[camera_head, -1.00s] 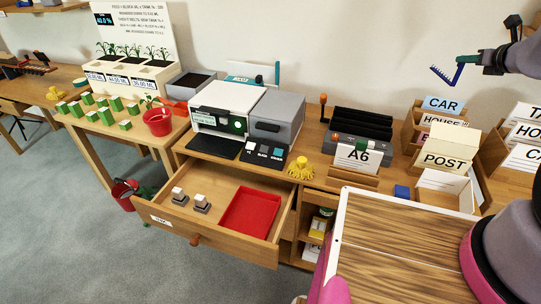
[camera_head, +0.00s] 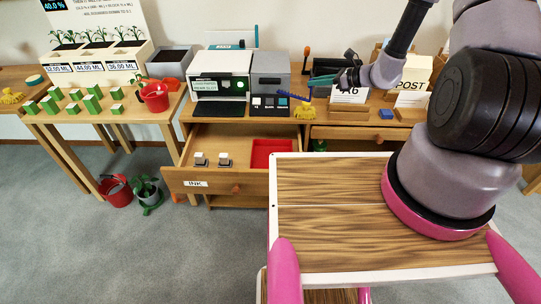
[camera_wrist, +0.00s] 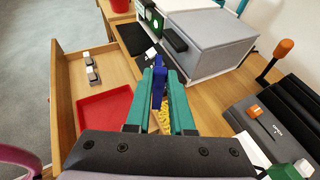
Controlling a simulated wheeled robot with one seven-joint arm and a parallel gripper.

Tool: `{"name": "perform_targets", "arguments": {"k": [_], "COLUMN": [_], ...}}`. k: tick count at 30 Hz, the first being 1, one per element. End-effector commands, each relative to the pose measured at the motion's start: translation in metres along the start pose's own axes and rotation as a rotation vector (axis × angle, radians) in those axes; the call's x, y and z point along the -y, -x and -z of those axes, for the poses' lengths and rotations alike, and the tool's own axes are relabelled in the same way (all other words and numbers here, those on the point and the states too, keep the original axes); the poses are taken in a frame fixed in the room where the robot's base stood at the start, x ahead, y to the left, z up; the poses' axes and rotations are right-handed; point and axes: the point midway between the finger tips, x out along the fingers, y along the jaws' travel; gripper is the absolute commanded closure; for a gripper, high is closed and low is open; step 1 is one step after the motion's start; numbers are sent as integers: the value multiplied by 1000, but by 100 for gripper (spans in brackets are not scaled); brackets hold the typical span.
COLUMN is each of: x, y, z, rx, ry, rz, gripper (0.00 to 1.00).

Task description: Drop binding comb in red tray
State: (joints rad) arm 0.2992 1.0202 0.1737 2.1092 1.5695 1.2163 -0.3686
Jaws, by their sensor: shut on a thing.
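My gripper (camera_head: 318,80) has teal fingers and is shut on the blue binding comb (camera_head: 293,96). In the wrist view the comb (camera_wrist: 158,82) stands between the fingertips, seen nearly end-on. The comb is in the air over the cabinet top, near the yellow object. The red tray (camera_head: 264,152) lies in the right part of the open drawer; my own tabletop hides some of it. In the wrist view the tray (camera_wrist: 101,119) is empty where it shows, to the left of and below the comb.
The open ink drawer (camera_head: 236,185) also holds two small grey-and-white blocks (camera_head: 225,160). A printer-like machine (camera_head: 220,82) and a grey box (camera_head: 270,80) stand on the cabinet behind it. A yellow splayed object (camera_head: 305,111) and an orange-handled tool (camera_wrist: 278,58) stand nearby.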

Motion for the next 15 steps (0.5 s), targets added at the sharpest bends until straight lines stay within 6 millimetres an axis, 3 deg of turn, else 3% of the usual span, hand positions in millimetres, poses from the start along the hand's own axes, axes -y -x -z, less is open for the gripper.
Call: {"name": "perform_targets", "arguments": {"k": [1,6,10,15], "x": [-14,-66,-96,-113], "y": [-14,-47,-61,-70], "z": [21,74,101,121], "rx": [2,2,0,-2], "ry": [19,113,161,187], "rz": [-68,-286,-396,-454], "gripper": [100,100,100,100]}}
